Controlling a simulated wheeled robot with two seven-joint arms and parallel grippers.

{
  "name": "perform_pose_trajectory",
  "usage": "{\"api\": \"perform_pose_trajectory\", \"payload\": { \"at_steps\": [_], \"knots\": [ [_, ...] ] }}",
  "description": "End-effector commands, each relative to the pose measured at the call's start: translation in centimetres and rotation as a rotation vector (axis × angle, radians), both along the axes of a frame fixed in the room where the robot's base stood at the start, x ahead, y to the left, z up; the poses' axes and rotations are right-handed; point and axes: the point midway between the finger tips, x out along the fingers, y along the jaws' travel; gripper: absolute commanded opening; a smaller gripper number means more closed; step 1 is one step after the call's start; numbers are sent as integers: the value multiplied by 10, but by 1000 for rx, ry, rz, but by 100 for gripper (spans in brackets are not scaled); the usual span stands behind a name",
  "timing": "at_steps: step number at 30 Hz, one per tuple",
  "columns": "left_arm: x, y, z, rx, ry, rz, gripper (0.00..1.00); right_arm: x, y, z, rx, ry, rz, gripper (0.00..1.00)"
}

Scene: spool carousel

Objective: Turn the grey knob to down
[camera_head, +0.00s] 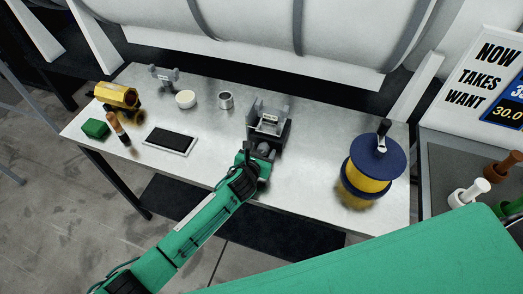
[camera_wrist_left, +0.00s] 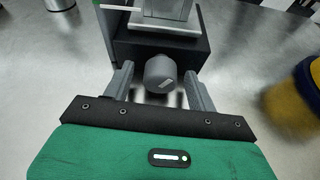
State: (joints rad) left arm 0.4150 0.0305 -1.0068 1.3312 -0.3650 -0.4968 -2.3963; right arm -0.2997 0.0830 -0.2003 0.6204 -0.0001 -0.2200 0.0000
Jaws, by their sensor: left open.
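The grey knob (camera_wrist_left: 160,70) sticks out from the front of a dark box (camera_wrist_left: 128,45) in the left wrist view. A short pale mark shows low on the knob's face, slanting up to the right. In the head view the knob (camera_head: 265,149) sits low on the grey device (camera_head: 283,133) near the table's middle. My left gripper (camera_wrist_left: 160,82) is open, one finger on each side of the knob, with a visible gap at each side. In the head view my left gripper (camera_head: 262,160) is right in front of the device. My right gripper is out of view.
The metal table (camera_head: 315,178) also holds a blue-and-yellow spool (camera_head: 370,175) at right. A tablet (camera_head: 170,141), a tin (camera_head: 226,99), a cream round item (camera_head: 186,99), a green block (camera_head: 95,128) and a yellow item (camera_head: 117,95) are at left. Bare table lies between device and spool.

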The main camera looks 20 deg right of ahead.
Motion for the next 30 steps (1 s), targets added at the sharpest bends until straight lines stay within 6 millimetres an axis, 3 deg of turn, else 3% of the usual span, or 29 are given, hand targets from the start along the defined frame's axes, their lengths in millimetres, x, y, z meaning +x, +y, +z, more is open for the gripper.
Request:
{"api": "perform_pose_trajectory", "payload": {
  "at_steps": [10,17,23,30],
  "knots": [
    [1,-2,-1,0,0,-1,56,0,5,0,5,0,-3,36],
    [1,-1,-1,0,0,-1,13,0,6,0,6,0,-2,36],
    [2,-1,0,-28,19,-1,13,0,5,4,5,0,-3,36],
    [3,1,0,-194,131,-2,13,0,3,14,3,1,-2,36]
  ]
}}
